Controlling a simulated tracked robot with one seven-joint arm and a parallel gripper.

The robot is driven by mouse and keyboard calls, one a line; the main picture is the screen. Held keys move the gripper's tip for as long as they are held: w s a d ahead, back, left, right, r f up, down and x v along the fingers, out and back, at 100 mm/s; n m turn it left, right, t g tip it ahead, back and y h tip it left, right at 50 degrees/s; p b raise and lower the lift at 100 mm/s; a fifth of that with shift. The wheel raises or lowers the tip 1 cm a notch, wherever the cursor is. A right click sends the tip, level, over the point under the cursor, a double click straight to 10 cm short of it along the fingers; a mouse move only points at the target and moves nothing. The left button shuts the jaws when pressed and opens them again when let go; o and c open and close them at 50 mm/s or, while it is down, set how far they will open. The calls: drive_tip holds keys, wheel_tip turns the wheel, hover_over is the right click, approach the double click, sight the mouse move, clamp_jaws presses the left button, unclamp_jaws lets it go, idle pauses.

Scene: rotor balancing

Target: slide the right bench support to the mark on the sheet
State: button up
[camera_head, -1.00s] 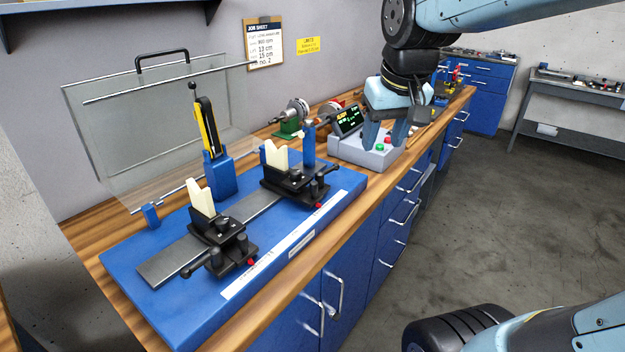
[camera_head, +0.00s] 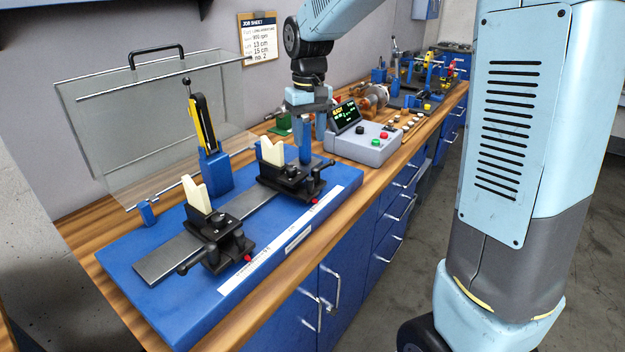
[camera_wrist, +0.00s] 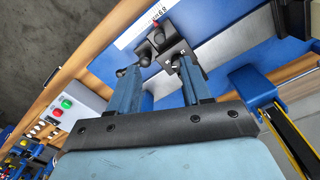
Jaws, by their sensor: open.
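The right bench support (camera_head: 290,182) is a black carriage with a cream V-block (camera_head: 272,152), sitting on the grey rail of the blue balancing bench. A red pointer at its front lies beside the white scale strip (camera_head: 292,238). My gripper (camera_head: 311,138) is open above and behind this support, pointing down. In the wrist view my gripper's two blue fingers (camera_wrist: 158,76) spread towards the support's black knobs and block (camera_wrist: 166,48); whether they touch is unclear. The job sheet (camera_head: 259,40) hangs on the wall, with 13 cm and 15 cm readable.
The left support (camera_head: 216,236) stands nearer on the same rail. A grey control box (camera_head: 365,143) stands to the right. The bench front is free.

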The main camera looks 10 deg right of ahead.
sight(310, 178)
wheel_tip(310, 178, down, 13)
drive_tip(key=shift+f, duration=0.15)
idle(0.4)
clamp_jaws()
idle(0.4)
